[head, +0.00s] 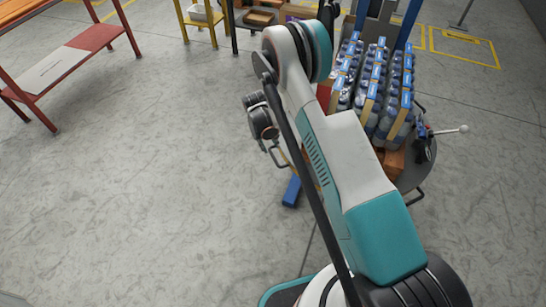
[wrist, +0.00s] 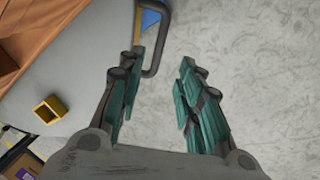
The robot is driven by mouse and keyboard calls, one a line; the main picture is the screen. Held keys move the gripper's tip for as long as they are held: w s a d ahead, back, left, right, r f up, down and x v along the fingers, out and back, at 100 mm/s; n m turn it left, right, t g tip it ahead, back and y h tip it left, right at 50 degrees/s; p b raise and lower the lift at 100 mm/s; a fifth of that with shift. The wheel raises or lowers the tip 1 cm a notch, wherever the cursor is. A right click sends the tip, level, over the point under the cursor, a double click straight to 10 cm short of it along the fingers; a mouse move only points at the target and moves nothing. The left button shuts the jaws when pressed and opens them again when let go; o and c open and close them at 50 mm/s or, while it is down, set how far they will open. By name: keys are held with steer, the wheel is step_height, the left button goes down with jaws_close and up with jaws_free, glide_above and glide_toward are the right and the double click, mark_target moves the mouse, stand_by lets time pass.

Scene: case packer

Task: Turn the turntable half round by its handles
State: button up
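The turntable is a grey round plate (head: 414,172) at the right of the head view, partly hidden by my arm and its load. Its grey surface (wrist: 85,70) fills the left of the wrist view. A dark bent-bar handle (wrist: 162,45) sticks out from its edge in the wrist view. Another handle (head: 416,197) shows at the near right rim in the head view. My gripper (wrist: 163,60) is open and empty. The handle bar shows between its fingers, close to the left finger; I cannot tell whether they touch. The gripper (head: 278,158) also shows left of the turntable in the head view.
Shrink-packed bottles (head: 376,85) stand on a wooden pallet (head: 394,161) on the turntable. A lever with a white knob (head: 463,129) juts out right. A blue block (head: 291,191) is on the floor. An orange-framed bench (head: 70,62) stands left; the floor between is clear.

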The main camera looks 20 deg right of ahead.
mark_target(274, 157)
steer(key=f+b, duration=0.1)
steer(key=f, duration=0.2)
steer(key=d+f+b, duration=0.1)
steer(key=f, duration=0.2)
steer(key=d+f+b, duration=0.1)
steer(key=f, duration=0.3)
steer(key=shift+w, duration=0.2)
steer(key=shift+r, duration=0.1)
jaws_close()
